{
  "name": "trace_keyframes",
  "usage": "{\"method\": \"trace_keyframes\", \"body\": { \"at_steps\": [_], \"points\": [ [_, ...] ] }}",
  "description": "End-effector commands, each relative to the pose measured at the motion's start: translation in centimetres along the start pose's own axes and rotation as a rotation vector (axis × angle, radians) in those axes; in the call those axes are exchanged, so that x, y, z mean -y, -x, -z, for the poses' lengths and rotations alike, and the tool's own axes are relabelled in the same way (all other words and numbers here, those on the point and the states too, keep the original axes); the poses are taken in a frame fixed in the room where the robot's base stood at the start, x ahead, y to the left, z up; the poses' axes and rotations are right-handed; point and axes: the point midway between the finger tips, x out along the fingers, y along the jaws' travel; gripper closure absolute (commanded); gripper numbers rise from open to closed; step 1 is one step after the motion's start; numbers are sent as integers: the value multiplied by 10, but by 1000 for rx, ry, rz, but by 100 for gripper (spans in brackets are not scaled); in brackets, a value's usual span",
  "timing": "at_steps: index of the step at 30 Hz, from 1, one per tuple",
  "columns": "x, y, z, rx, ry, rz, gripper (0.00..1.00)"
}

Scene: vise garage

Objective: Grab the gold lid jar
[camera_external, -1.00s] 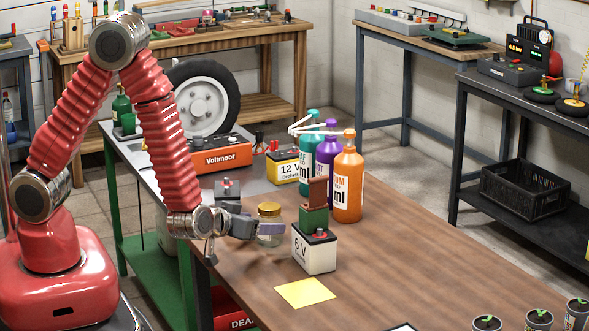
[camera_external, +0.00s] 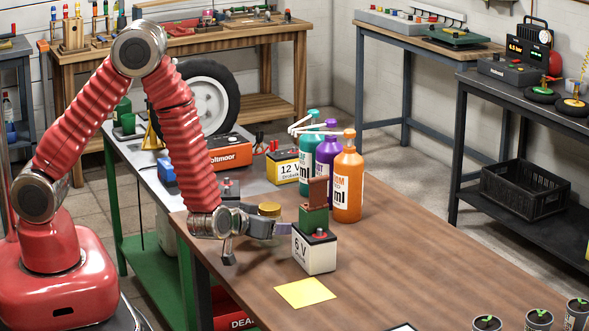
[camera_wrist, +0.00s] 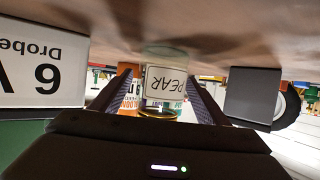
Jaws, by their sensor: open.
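The jar with the gold lid (camera_external: 269,208) stands on the brown table, mostly hidden behind my gripper (camera_external: 276,229) in the external view. In the wrist view, which is upside down, the glass jar (camera_wrist: 165,82) shows a white label reading PEAR, with its gold lid (camera_wrist: 158,113) below. My gripper (camera_wrist: 157,95) is open, with one finger on each side of the jar in the picture. Whether the fingers touch the glass I cannot tell.
A white 6 V battery (camera_external: 314,254) with a green and brown top stands close to the right of the jar. A grey block (camera_wrist: 252,96) is on its other side. Orange (camera_external: 347,185), purple and teal bottles stand behind. A yellow note (camera_external: 305,293) lies in front.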

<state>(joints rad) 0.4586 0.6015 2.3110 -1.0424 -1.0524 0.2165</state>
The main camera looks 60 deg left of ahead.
Motion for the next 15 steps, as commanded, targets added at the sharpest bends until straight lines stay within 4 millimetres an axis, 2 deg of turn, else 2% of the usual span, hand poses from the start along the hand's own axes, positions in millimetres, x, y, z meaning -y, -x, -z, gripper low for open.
{"method": "trace_keyframes", "body": {
  "at_steps": [3,6,15],
  "points": [
    [1,-15,0,0,1,2,31],
    [0,-21,0,0,1,1,31],
    [0,-21,0,0,1,-1,31]
  ]
}}
